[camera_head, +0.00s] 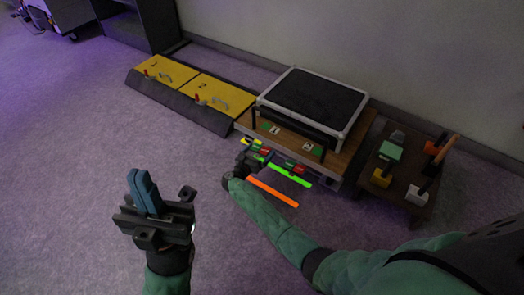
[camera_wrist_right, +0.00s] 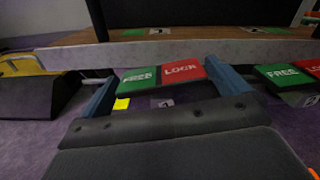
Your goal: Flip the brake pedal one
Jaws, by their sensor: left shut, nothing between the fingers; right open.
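Brake pedal one (camera_wrist_right: 161,73) is a flat rocker with a green FREE half on the left and a red LOCK half on the right. It sits below the edge of the wooden cart deck (camera_wrist_right: 200,47). In the right wrist view my right gripper (camera_wrist_right: 160,80) is open, with one blue finger on each side of this pedal; contact is unclear. In the head view my right gripper (camera_head: 250,163) is by the cart's front edge and partly covers the pedal area. My left gripper (camera_head: 141,180) is shut and empty, raised over the floor, away from the cart.
A second FREE/LOCK pedal (camera_wrist_right: 286,74) is to the right. A black case (camera_head: 312,100) is on the cart. Yellow hatches (camera_head: 166,75) lie at the back left, and a small table with tools (camera_head: 405,190) stands right. The left floor is clear.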

